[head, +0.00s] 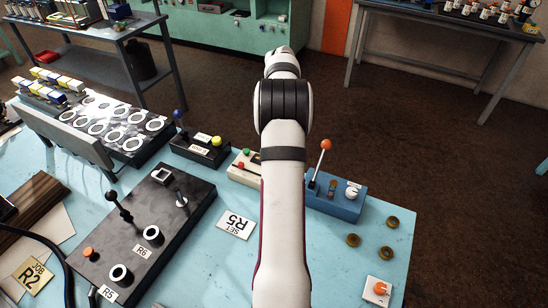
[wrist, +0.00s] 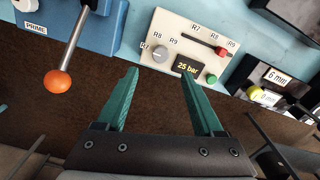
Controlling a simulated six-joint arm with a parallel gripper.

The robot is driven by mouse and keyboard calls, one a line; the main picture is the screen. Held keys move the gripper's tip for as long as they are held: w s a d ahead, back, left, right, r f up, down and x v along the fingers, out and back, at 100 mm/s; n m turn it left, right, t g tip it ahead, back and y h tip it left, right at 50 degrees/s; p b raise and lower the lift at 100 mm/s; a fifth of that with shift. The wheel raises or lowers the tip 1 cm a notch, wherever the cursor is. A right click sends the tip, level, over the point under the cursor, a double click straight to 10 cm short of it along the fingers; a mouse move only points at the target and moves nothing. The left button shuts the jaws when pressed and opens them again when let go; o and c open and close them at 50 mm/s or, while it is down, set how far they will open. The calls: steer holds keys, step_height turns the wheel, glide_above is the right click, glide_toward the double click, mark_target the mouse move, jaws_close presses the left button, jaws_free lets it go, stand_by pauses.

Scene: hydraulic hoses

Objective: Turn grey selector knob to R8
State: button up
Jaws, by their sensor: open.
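The grey selector knob (wrist: 160,54) sits on a cream control box (wrist: 176,28) in the wrist view. Labels R7, R8 and R9 stand around it, with R8 at the top. I cannot make out which label the knob points at. My gripper (wrist: 158,73) is open and empty, its two green fingers pointing toward the box. In the picture the knob lies between and just beyond the fingertips; I see no contact. In the head view the cream box (head: 241,172) is partly covered by my arm, which hides the knob and the gripper.
An orange-balled lever (wrist: 58,81) stands left, on a blue box (wrist: 97,30). A yellow knob (wrist: 254,92) is right.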

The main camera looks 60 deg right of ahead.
step_height(320, 180, down, 9)
steer(key=shift+r, duration=0.15)
steer(key=shift+c, duration=0.3)
steer(key=shift+w, duration=0.1)
jaws_close()
